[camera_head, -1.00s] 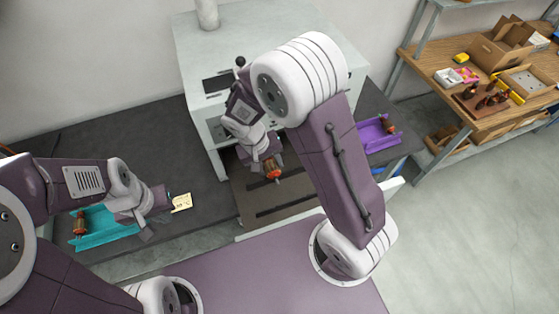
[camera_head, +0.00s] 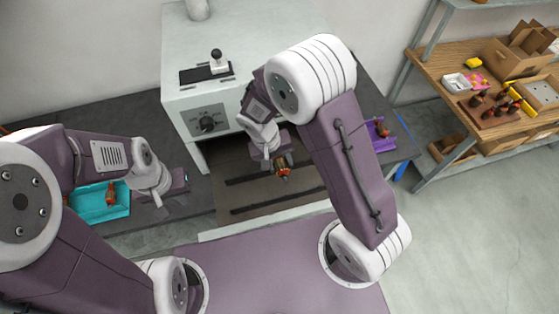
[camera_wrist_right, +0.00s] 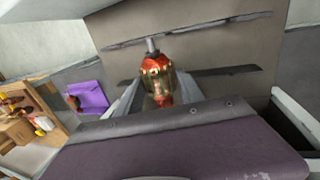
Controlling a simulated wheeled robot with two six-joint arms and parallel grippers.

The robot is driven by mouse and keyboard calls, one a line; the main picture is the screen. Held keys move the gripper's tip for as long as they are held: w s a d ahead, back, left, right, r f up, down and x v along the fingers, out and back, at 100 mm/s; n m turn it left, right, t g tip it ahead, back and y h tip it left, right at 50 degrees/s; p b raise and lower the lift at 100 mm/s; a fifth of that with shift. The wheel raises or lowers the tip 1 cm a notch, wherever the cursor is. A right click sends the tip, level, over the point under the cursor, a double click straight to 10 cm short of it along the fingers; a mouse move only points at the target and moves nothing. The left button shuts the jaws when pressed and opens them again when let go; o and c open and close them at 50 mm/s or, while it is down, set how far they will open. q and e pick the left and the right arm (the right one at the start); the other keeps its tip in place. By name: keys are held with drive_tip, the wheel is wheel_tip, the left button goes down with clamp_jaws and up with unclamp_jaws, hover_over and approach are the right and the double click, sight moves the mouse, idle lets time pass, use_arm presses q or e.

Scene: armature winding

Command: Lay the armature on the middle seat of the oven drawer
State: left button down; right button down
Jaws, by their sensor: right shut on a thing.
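The armature (camera_head: 282,168), orange-red and copper with a metal shaft, is held in my right gripper (camera_head: 279,158) above the oven drawer (camera_head: 240,171). In the right wrist view the armature (camera_wrist_right: 157,80) sits between the two fingers, its shaft pointing toward the far side. The drawer is a brown-grey tray pulled out from the oven, with two dark parallel rails; it also shows in the right wrist view (camera_wrist_right: 230,45). No other part is seen on the drawer. My left gripper (camera_head: 172,200) hangs empty near the teal tray; its finger gap is unclear.
The white oven (camera_head: 205,70) with a dial stands behind the drawer. A teal tray (camera_head: 95,211) with an armature is at left. A purple tray (camera_head: 383,143) with an armature is at right, partly behind my right arm. A wooden shelf (camera_head: 430,68) stands far right.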

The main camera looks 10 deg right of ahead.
drive_tip(key=f+b, duration=0.2)
drive_tip(key=f, duration=0.1)
drive_tip(key=f+b, duration=0.3)
drive_tip(key=f, duration=0.1)
drive_tip(key=f+b, duration=0.3)
drive_tip(key=f, duration=0.1)
drive_tip(key=shift+a+f, duration=0.25)
drive_tip(key=shift+f+b, duration=0.2)
drive_tip(key=shift+b, duration=0.2)
drive_tip(key=shift+f, duration=0.15)
drive_tip(key=c, duration=0.7)
unclamp_jaws()
drive_tip(key=shift+o, duration=0.2)
